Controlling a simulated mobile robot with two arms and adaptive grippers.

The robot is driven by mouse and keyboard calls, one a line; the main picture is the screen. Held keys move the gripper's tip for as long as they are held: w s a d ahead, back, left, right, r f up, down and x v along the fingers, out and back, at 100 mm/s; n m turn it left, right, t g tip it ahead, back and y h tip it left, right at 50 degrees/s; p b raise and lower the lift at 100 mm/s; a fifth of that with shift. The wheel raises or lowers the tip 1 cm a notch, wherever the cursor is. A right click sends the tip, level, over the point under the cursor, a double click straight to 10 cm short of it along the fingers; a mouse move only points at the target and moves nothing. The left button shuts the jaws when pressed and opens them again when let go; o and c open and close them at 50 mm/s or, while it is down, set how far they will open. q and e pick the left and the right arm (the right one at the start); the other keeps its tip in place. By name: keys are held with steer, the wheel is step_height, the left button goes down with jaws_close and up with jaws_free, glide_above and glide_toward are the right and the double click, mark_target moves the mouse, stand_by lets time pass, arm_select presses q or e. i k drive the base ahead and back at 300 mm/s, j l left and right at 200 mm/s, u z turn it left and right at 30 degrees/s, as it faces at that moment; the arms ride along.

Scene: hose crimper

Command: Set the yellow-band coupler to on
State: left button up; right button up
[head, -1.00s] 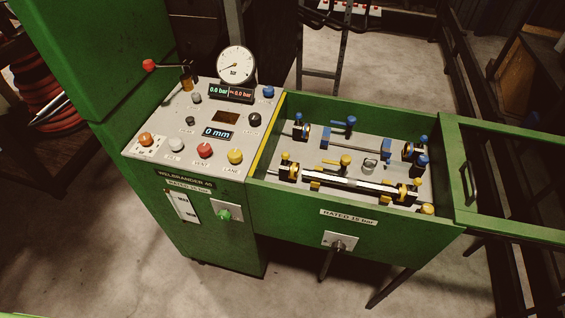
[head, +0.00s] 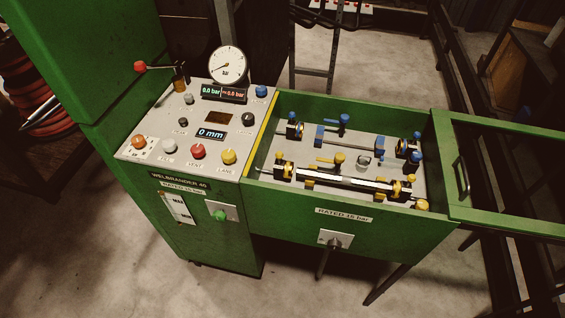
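Inside the green trough of the machine, the front lane has yellow-marked fittings. A yellow-marked coupler (head: 281,168) sits at the lane's left end and another yellow-marked fitting (head: 407,187) at its right end. A pale rod or hose (head: 343,181) runs between them. A yellow-handled valve (head: 339,159) stands just behind this lane, its lever pointing left. Which fitting is the yellow-band coupler, and whether it is on, I cannot tell at this size. Neither of my grippers is in view.
A back lane carries blue-marked fittings (head: 294,130). The control panel (head: 150,150) at left has a gauge (head: 227,64), displays, several coloured buttons and a red-knobbed lever (head: 140,66). The trough's green front wall (head: 290,206) and an open green frame (head: 510,221) at right border the fittings.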

mark_target(281, 168)
steer(key=k+z, duration=0.45)
steer(key=k+l+z, duration=0.1)
steer(key=z, duration=0.35)
steer(key=k, duration=0.1)
